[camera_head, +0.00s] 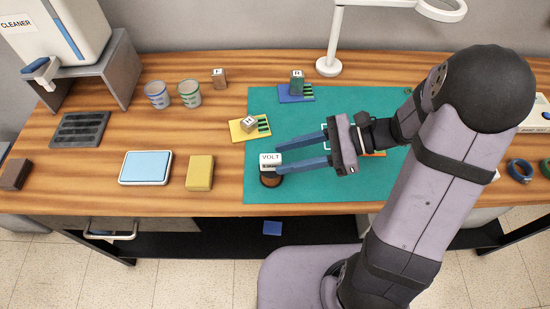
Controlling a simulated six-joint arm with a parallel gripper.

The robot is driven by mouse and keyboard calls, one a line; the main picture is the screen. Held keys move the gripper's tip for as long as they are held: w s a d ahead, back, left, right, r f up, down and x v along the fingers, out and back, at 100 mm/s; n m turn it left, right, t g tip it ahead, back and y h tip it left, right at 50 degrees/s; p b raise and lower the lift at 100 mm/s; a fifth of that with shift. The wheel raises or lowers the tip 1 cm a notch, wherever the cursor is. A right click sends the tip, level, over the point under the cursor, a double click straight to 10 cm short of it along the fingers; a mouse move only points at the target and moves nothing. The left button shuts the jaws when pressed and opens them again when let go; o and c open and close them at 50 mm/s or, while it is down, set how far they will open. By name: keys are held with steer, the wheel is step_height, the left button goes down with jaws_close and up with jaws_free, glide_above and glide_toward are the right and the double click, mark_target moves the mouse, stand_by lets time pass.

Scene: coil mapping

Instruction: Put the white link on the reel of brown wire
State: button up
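The cylinder looks like the reel of brown wire. My gripper (279,160) reaches in from the right with its two blue fingers apart. The fingertips are at the block, one at its far side and one at its near side. I cannot tell whether they press on it. The lower finger hides part of the block's right side.
A tan sponge-like block (199,173) and a blue-topped tray (146,168) lie left. Two cups (189,94) stand behind.

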steer(key=v, duration=0.7)
steer(key=shift+d+b, duration=0.2)
steer(key=shift+b, duration=0.15)
steer(key=s+f+n+g+h, duration=0.1)
steer(key=s+n+h, duration=0.1)
steer(key=s+f+n+g+h+p, duration=0.1)
steer(key=s+n+h, duration=0.1)
steer(key=s+a+f+n+g+h+p, duration=0.1)
steer(key=s+f+n+h, duration=0.1)
steer(key=s, duration=0.1)
steer(key=shift+n, duration=0.3)
steer(key=d+n+h, duration=0.1)
steer(key=n, duration=0.1)
steer(key=s+f+n+h+p, duration=0.1)
steer(key=s+d+n+h, duration=0.1)
steer(key=n+h, duration=0.1)
steer(key=shift+d+f+n+p, duration=0.3)
steer(key=shift+p, duration=0.05)
steer(key=d+n+t+h, duration=0.1)
steer(key=n, duration=0.1)
steer(key=w+n+t+h, duration=0.1)
steer(key=n, duration=0.1)
steer(key=shift+d+h+p, duration=0.3)
steer(key=shift+d+p, duration=0.1)
steer(key=shift+w+d+n+t+h, duration=0.25)
steer(key=shift+w+n+t+h, duration=0.2)
steer(key=shift+n, duration=0.55)
